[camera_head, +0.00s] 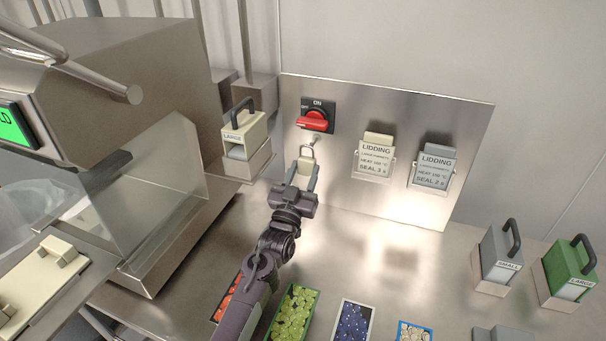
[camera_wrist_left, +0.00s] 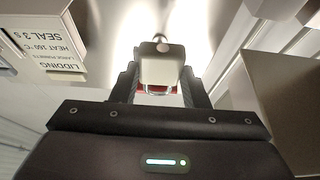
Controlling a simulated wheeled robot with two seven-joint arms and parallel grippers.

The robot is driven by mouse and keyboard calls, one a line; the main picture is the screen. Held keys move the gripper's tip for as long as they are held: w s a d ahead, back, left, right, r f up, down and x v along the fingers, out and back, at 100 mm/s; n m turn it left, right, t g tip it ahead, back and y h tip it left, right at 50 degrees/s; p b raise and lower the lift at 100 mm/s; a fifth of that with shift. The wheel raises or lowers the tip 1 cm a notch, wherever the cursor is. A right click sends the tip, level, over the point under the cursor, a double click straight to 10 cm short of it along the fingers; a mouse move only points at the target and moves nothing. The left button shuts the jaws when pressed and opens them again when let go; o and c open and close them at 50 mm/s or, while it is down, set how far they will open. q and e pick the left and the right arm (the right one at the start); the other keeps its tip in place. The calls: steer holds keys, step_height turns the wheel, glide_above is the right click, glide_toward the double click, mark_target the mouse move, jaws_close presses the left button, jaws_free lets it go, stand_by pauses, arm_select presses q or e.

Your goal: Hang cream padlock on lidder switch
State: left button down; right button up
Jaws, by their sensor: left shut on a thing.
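The cream padlock (camera_head: 305,169) is between the fingers of my left gripper (camera_head: 303,178), which is shut on its body. Its shackle points up toward the panel. The lidder switch (camera_head: 315,119) is a red rotary handle on a black plate marked ON, just above the padlock. A small metal piece sits below the handle, close to the shackle; I cannot tell whether they touch. In the left wrist view the padlock (camera_wrist_left: 161,68) fills the space between the fingers, with a bit of red behind it. My right gripper is not in view.
Two LIDDING cards (camera_head: 374,158) (camera_head: 434,167) hang on the steel panel (camera_head: 340,97) to the right. A cream LARGE block (camera_head: 243,135) stands left of the switch. Grey (camera_head: 499,258) and green (camera_head: 568,271) handled blocks stand at right. Several food trays (camera_head: 352,320) line the front.

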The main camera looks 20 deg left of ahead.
mark_target(305, 174)
arm_select(q)
steer(key=shift+w+f+b, duration=0.1)
steer(key=shift+w+b, duration=1.55)
steer(key=shift+w, duration=0.45)
steer(key=shift+w+b, duration=0.45)
steer(key=shift+w, duration=0.15)
steer(key=shift+f+b, duration=0.6)
steer(key=shift+f, duration=0.1)
steer(key=c, duration=0.7)
jaws_free()
steer(key=shift+c, duration=0.2)
